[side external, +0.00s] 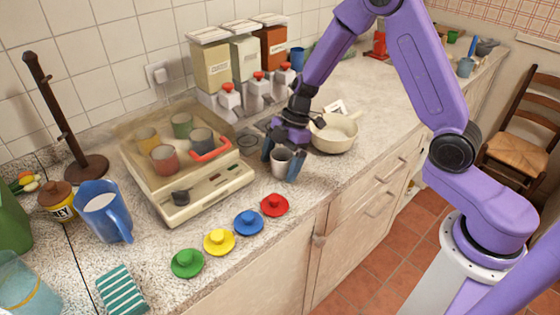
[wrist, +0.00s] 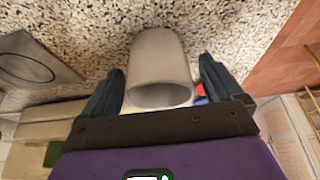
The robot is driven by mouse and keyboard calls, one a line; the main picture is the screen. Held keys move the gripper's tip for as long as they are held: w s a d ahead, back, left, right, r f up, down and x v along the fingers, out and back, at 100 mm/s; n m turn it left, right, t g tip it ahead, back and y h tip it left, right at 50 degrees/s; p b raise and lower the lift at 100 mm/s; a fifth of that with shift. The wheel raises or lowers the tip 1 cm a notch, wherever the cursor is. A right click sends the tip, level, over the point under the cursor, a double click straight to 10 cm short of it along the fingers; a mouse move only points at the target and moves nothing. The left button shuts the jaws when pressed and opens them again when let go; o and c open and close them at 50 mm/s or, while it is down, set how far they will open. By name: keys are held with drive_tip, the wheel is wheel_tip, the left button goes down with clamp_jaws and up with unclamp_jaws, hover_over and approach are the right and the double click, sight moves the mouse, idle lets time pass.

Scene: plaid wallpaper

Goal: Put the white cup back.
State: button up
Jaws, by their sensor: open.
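The white cup (side external: 281,163) is at the counter's front part, right of the cup machine, and looks upright. My gripper (side external: 279,169) reaches down to it, open, with one dark finger on each side of the cup. In the wrist view the cup (wrist: 160,60) sits between the two spread fingers, its mouth towards the camera; gaps show beside it. Whether its base touches the counter is unclear. The cream machine (side external: 215,195) has a clear cover, with several coloured cups inside or behind it. A bare brown wooden stand (side external: 62,115) rises at the left.
Small red (side external: 274,205), blue (side external: 249,222), yellow (side external: 219,242) and green (side external: 187,263) knobbed discs line the front edge. A cream pan (side external: 334,135) stands close behind my gripper. Canisters (side external: 212,68) stand at the wall. A blue jug (side external: 101,208) and striped cloth (side external: 121,290) lie left.

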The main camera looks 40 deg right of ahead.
drive_tip(key=v, duration=1.2)
drive_tip(key=s+a+r+m+g+h, duration=0.15)
drive_tip(key=s+a, duration=0.25)
drive_tip(key=s, duration=0.9)
drive_tip(key=s+d+m+t+h, duration=0.1)
drive_tip(key=s+d+m, duration=0.3)
drive_tip(key=s, duration=1.2)
drive_tip(key=shift+s+r+h, duration=0.3)
drive_tip(key=shift+s+h, duration=0.1)
drive_tip(key=shift+h, duration=0.45)
drive_tip(key=shift+t, duration=0.25)
